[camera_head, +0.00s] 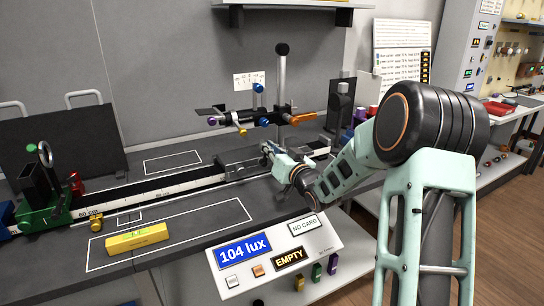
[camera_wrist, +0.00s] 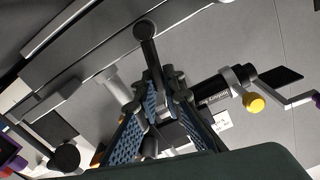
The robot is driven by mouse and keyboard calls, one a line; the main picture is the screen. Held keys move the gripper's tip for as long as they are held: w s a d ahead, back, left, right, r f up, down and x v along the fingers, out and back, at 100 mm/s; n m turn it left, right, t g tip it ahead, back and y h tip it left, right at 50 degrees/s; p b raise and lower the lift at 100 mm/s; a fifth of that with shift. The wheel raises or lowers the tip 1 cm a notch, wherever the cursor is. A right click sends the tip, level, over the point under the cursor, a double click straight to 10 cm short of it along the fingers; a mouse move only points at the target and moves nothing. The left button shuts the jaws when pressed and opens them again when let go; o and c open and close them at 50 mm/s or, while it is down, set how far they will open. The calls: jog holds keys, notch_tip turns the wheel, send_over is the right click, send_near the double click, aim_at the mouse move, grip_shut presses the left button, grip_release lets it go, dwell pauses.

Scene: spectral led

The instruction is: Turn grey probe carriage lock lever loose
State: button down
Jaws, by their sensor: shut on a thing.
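My gripper (camera_head: 268,152) is at the grey carriage on the optical rail, below the crossbar. In the wrist view its blue-padded fingers (camera_wrist: 160,84) close in around a dark grey lever (camera_wrist: 148,52) with a round end. I take this lever to be the probe carriage lock lever. The fingertips are shut on its shaft, and the round end sticks out beyond them. The exact contact is partly hidden by the fingers. In the head view the gripper covers the lever. The grey carriage (camera_head: 236,168) sits on the rail just left of the gripper.
An upright post (camera_head: 281,80) carries a crossbar with blue, yellow and orange knobs (camera_head: 296,118) just above my gripper. A green holder (camera_head: 45,208) stands on the rail's left end. A yellow level (camera_head: 136,237) lies on the bench. The display panel (camera_head: 275,258) reads 104 lux and EMPTY.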

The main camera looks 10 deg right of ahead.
jog(key=shift+s+a+f+n+b, duration=0.2)
jog(key=shift+a+n+b, duration=0.55)
jog(key=shift+n+b, duration=0.95)
jog(key=shift+s+a+f+n+b, duration=0.1)
jog(key=shift+s+a+n+b, duration=0.25)
jog(key=shift+a+n+b, duration=0.9)
jog(key=shift+s+a+f+n+b, duration=0.15)
jog(key=shift+s+a+n+b, duration=0.15)
jog(key=shift+n+b, duration=1.8)
jog(key=c, duration=2)
grip_release()
jog(key=v, duration=1.2)
jog(key=shift+r, duration=0.1)
